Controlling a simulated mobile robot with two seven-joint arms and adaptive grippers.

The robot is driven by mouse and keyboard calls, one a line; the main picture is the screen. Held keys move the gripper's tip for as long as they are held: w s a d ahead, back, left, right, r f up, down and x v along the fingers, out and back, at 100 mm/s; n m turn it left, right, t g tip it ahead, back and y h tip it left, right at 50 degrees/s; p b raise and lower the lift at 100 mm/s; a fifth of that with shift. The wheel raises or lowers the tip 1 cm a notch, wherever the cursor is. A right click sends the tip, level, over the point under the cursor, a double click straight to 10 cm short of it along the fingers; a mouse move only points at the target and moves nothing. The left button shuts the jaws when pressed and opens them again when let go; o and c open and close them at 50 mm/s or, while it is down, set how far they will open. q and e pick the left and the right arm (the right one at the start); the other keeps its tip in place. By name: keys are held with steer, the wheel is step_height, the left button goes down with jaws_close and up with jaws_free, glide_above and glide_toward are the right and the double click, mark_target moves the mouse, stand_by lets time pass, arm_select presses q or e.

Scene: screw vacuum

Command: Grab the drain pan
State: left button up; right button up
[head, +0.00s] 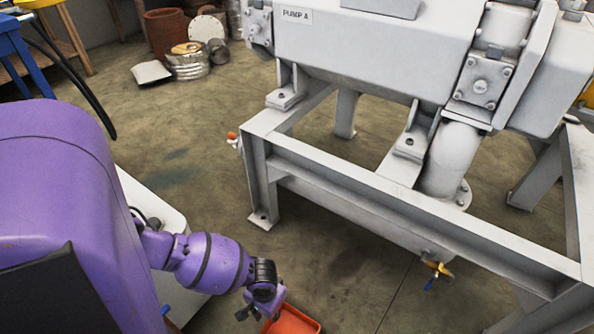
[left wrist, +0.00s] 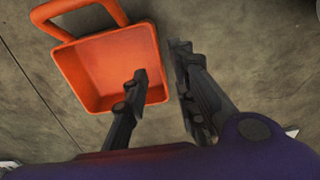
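The drain pan (head: 293,321) is an orange open tray with a loop handle. In the head view only part of it shows at the bottom edge. In the left wrist view the pan (left wrist: 92,70) looks empty, with its handle at the upper left. My left gripper (head: 264,303) is low beside the pan. In the left wrist view its fingers (left wrist: 160,62) are apart, one over the pan's inside and one outside its right wall. A gap shows between the fingers and the wall; contact cannot be told. My right gripper is not in view.
A grey steel frame (head: 400,200) carries the pump (head: 390,45). A small valve with a yellow body (head: 437,269) hangs under the frame. Metal drums and cans (head: 187,60) stand at the back left. The concrete floor (head: 340,285) around the pan is mostly clear.

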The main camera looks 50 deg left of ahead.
mark_target(270, 325)
arm_select(q)
step_height(270, 325, down, 2)
steer(key=shift+s+f+b, duration=0.1)
steer(key=shift+s+b, duration=0.05)
steer(key=shift+b, duration=0.3)
steer(key=shift+s+f+b, duration=0.1)
steer(key=shift+f+b, duration=0.45)
steer(key=shift+f, duration=0.05)
step_height(270, 325, down, 3)
steer(key=b, duration=0.2)
steer(key=shift+s+f+b, duration=0.1)
steer(key=shift+f+b, duration=0.1)
steer(key=shift+b, duration=0.15)
steer(key=shift+f, duration=0.2)
steer(key=shift+r, duration=0.1)
jaws_close()
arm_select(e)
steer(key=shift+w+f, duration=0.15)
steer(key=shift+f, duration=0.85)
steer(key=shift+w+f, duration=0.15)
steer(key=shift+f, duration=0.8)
